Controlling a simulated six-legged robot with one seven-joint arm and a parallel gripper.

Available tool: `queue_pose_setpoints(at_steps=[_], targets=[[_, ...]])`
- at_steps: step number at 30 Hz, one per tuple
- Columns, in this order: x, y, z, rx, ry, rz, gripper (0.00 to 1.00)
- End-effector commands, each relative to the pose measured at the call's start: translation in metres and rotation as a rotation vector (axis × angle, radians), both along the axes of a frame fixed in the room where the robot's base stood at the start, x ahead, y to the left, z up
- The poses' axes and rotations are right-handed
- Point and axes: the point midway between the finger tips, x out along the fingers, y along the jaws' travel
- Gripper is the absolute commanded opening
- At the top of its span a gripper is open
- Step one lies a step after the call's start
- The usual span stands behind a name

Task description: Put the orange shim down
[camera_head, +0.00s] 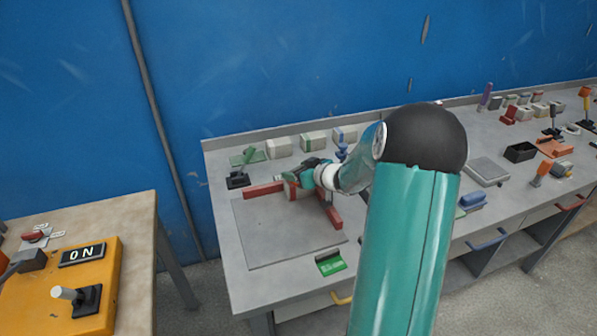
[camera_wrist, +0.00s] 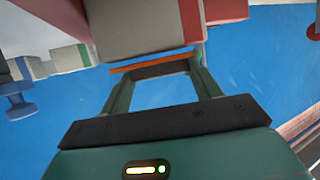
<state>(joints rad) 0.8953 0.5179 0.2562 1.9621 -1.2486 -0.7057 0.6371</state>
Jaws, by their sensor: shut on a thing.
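The orange shim (camera_wrist: 152,62) is a thin flat strip in the wrist view. It spans between the tips of my gripper's two teal fingers (camera_wrist: 157,70), and my gripper is shut on it. A grey-beige block (camera_wrist: 130,28) is right beside the shim, at the top of the wrist view; I cannot tell whether they touch. In the head view my gripper (camera_head: 291,182) is over the back part of a grey plate, near two red bars. The shim cannot be made out there.
A red bar (camera_head: 264,189) lies along the plate's back, and another red bar (camera_head: 329,214) runs along its right side. The grey plate (camera_head: 275,236) is bare at the front. A green item (camera_head: 330,263) lies at the front edge. Pale blocks (camera_head: 279,148) stand behind.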

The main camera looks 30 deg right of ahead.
Motion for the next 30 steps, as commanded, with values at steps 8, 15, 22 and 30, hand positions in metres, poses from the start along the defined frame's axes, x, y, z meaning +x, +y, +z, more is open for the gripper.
queue_pose_setpoints(at_steps=[8, 15, 22, 30], targets=[[0.000, 0.000, -0.003, -0.001, -0.001, 0.000, 0.41], [0.000, 0.000, -0.006, -0.001, -0.001, 0.000, 0.84], [0.000, 0.000, -0.006, -0.001, -0.001, 0.000, 0.84], [-0.015, -0.002, 0.005, -0.002, -0.002, -0.001, 0.84]])
